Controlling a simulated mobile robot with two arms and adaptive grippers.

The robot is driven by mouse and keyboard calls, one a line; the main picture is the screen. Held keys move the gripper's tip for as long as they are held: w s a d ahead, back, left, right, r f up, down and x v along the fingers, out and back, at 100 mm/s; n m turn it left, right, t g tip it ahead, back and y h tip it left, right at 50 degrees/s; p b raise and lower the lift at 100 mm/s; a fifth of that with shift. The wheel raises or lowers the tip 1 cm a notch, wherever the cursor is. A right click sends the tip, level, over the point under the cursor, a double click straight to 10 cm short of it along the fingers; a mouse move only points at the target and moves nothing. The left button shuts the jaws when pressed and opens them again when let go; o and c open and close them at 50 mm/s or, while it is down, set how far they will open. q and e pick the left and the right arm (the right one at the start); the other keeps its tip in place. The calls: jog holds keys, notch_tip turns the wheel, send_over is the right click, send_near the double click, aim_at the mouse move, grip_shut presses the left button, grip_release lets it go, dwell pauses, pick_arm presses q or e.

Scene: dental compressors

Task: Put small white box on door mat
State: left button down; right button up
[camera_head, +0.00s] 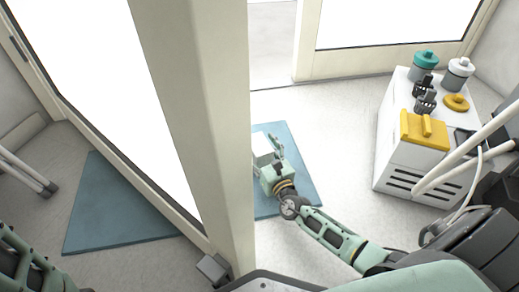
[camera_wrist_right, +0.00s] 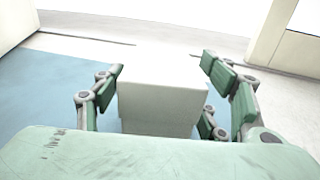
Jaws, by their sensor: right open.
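The small white box (camera_wrist_right: 160,95) is between the fingers of my right gripper (camera_head: 267,150) in the right wrist view. The fingers stand apart on either side of it, with gaps visible, so the gripper is open around the box. In the head view, the box (camera_head: 264,146) shows only partly beside the fingers. The blue door mat (camera_head: 298,165) lies under and around the gripper; it also shows at the left in the right wrist view (camera_wrist_right: 50,80). The box's base is hidden, so I cannot tell its exact contact with the mat. My left gripper is out of view.
A pale door post (camera_head: 205,120) stands just left of the gripper. A second blue mat area (camera_head: 110,210) lies beyond it, left. A white compressor unit (camera_head: 398,165) with yellow and teal parts stands at the right. Floor between it and the mat is clear.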

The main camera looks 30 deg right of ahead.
jog(key=shift+r, duration=0.15)
jog(key=s+p, duration=0.1)
jog(key=s, duration=0.2)
jog(key=s+p, duration=0.2)
jog(key=s, duration=0.2)
jog(key=s+p, duration=0.2)
jog(key=s, duration=0.2)
jog(key=shift+s+a, duration=0.2)
jog(key=shift+a, duration=0.1)
jog(key=shift+s, duration=0.3)
dwell(0.8)
